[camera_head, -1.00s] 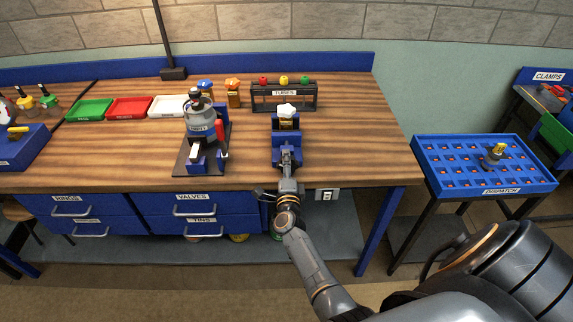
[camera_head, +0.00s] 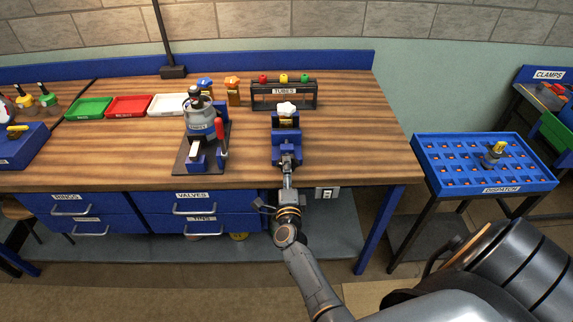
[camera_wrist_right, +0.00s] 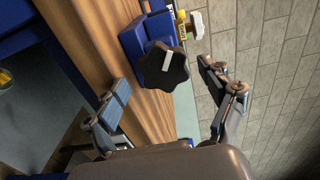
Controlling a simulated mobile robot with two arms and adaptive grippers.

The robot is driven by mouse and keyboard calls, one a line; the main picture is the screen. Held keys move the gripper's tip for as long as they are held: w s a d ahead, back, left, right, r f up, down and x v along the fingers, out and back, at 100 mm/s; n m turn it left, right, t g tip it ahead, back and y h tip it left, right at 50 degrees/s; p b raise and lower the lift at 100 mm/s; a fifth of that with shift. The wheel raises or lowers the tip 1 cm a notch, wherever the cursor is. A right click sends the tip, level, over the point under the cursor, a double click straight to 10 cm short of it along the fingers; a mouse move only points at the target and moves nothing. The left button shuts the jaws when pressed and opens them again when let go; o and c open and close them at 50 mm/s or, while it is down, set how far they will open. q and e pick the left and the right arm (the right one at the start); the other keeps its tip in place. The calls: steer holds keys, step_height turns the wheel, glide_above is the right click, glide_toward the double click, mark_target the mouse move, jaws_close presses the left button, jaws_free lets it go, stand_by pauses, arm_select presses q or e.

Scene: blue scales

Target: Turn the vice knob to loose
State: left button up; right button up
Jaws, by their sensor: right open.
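The blue vice (camera_head: 285,152) stands at the front edge of the wooden bench. A part with a white star-shaped handle (camera_head: 287,108) sits at the vice; this handle also shows in the right wrist view (camera_wrist_right: 197,25). The vice knob (camera_wrist_right: 165,68) is black and lobed, with a white bar mark, and faces the wrist camera. My right gripper (camera_head: 288,165) is in front of the vice, in line with the knob. In the right wrist view its open fingers (camera_wrist_right: 163,80) lie on either side of the knob, apart from it and short of it. My left gripper is not in view.
A press-like fixture (camera_head: 201,135) with a red handle stands left of the vice. A tubes rack (camera_head: 284,102) is behind it. Coloured trays (camera_head: 128,107) lie at the back left. A blue dispatch tray (camera_head: 480,185) is at the right. The bench right of the vice is clear.

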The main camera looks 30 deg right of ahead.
steer(key=v, duration=0.4)
steer(key=shift+a+r, duration=0.1)
steer(key=shift+r, duration=0.05)
steer(key=shift+w, duration=0.1)
